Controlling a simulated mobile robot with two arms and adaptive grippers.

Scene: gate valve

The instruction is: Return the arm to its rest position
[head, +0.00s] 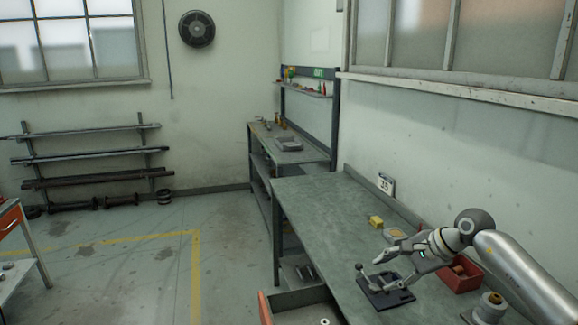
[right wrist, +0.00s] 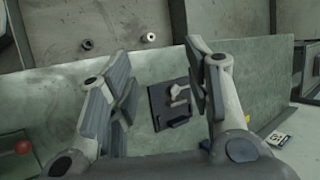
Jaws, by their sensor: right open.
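My right gripper (head: 382,257) is above the right part of the workbench in the head view, its arm coming in from the right. In the right wrist view its two fingers (right wrist: 160,95) stand wide apart with nothing between them. The gate valve on its dark base plate (head: 386,291) lies on the bench just below and in front of the gripper, apart from it. It also shows between the fingers in the right wrist view (right wrist: 168,112). My left gripper is not in view.
The green-grey workbench (head: 315,205) holds a yellow block (head: 376,222), a red bin (head: 463,281) close under the arm, and a spool (head: 490,306) near the right. An open drawer (head: 300,309) juts out at the front. The bench's left part is clear.

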